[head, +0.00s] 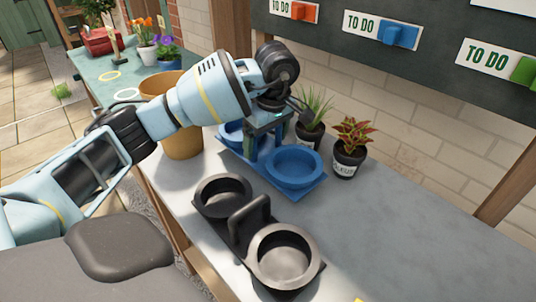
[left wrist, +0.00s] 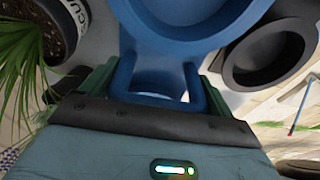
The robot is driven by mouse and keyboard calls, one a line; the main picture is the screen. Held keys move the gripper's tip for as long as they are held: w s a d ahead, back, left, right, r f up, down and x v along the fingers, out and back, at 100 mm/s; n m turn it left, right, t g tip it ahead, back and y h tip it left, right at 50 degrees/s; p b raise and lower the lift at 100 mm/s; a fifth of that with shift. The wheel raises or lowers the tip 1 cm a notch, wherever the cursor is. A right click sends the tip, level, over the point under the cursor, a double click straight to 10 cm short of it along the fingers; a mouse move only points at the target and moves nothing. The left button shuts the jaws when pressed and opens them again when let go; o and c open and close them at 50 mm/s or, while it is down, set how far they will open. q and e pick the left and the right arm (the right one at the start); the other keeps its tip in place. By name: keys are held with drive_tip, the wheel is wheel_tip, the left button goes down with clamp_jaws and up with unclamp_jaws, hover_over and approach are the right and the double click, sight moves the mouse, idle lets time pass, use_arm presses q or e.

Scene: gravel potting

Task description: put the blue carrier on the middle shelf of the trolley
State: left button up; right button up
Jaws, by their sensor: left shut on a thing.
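The blue carrier (head: 306,188) has two round cups on a flat base and a raised handle between them. It is at the bench's back middle in the head view, and from above in the left wrist view (left wrist: 122,20). My left gripper (head: 266,128) is shut on the carrier's handle from above; its green fingers stand either side of the handle in the left wrist view (left wrist: 157,88). The gripper partly hides the farther cup. I cannot tell whether the base touches the bench. The trolley is not in view. My right gripper is not in view.
A black carrier (head: 232,226) with two cups stands in front on the grey bench (head: 400,235). Two small potted plants (head: 348,162) stand just behind the blue carrier. A tan pot (head: 183,142) is behind my left arm. The bench's right side is clear.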

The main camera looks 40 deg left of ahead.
sight(266, 153)
use_arm(q)
drive_tip(key=shift+f, duration=1.9)
drive_tip(key=shift+f, duration=0.1)
drive_tip(key=o, duration=0.9)
drive_tip(key=shift+c, duration=0.2)
wheel_tip(266, 153, up, 12)
drive_tip(key=d+p, duration=0.1)
drive_tip(key=p, duration=0.1)
drive_tip(key=shift+d, duration=0.4)
